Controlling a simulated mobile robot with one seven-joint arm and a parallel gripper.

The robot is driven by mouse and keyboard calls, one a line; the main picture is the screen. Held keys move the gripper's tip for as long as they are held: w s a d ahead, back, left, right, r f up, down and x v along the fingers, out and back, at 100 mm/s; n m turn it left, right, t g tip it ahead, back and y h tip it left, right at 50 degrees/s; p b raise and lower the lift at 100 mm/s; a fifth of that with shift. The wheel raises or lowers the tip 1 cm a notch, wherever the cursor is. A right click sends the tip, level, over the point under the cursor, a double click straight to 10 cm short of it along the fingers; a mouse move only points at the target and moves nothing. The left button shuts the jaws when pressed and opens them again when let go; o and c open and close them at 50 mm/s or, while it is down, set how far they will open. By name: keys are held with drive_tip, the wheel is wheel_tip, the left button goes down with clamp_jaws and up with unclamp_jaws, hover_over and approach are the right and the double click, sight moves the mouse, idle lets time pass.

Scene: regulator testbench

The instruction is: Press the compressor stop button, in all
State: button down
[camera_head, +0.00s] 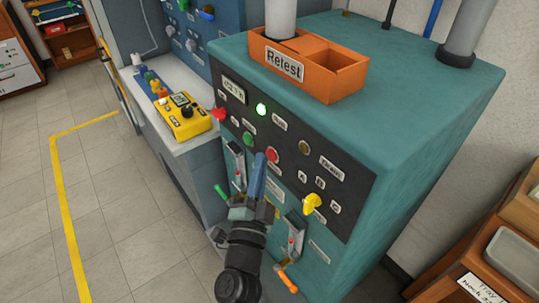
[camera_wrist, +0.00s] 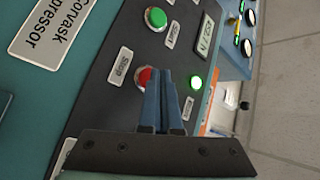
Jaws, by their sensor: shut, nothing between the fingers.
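The compressor is a teal cabinet (camera_head: 420,110) with a dark front panel. In the wrist view its red button (camera_wrist: 143,76) sits beside a "Stop" label (camera_wrist: 120,67); the red button also shows in the head view (camera_head: 272,156). A green button (camera_wrist: 156,18) is at the top of the wrist view, and in the head view (camera_head: 247,138) left of the red one. My gripper (camera_wrist: 160,74) has its blue fingers together and empty, the tips overlapping the red button's right edge in the wrist view. In the head view my gripper (camera_head: 258,158) is just left of it. I cannot tell whether they touch.
An orange "Retest" bin (camera_head: 330,80) stands on top. A yellow control box (camera_head: 184,118) sits on the bench to the left. Floor at left is clear.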

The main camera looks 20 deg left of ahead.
drive_tip(key=shift+w+d, duration=0.3)
drive_tip(key=shift+w, duration=0.05)
idle(0.3)
drive_tip(key=shift+s, duration=0.1)
drive_tip(key=shift+s+a+p, duration=0.4)
drive_tip(key=shift+s+a, duration=0.15)
drive_tip(key=shift+s, duration=0.1)
drive_tip(key=shift+s+a+p, duration=0.6)
drive_tip(key=shift+s+a, duration=0.2)
drive_tip(key=shift+s, duration=0.2)
drive_tip(key=shift+s+a+p, duration=0.6)
drive_tip(key=shift+s+a, duration=0.15)
drive_tip(key=shift+s, duration=0.25)
